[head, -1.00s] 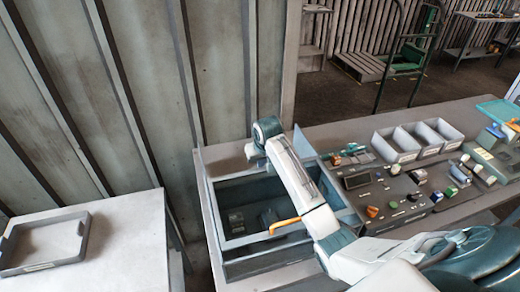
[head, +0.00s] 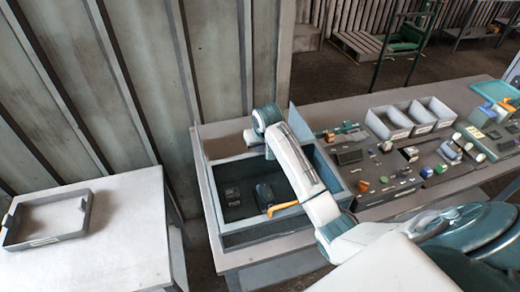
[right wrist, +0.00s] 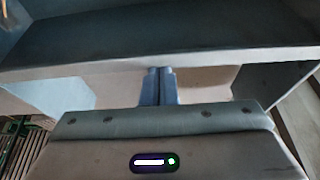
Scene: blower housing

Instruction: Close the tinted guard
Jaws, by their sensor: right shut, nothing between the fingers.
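The blower housing (head: 209,190) is an open-topped, grey-walled box at the left end of the bench, with dark parts inside. A bluish see-through pane (head: 298,123), which looks like part of the tinted guard, stands up at its back right, partly behind my right arm. An orange handle-like piece (head: 283,208) shows at the housing's front right. My right arm reaches over the housing. My right gripper (head: 252,136) is at its back edge, small and partly hidden in the head view. In the right wrist view its fingers (right wrist: 158,72) are together and empty, just below a dark panel (right wrist: 160,40) with a pale edge.
Right of the housing are a dark panel with small coloured parts (head: 385,170) and several grey bins (head: 410,118). A grey tray (head: 48,238) lies on a separate table (head: 125,225) at the left. A corrugated wall (head: 140,90) rises close behind the housing.

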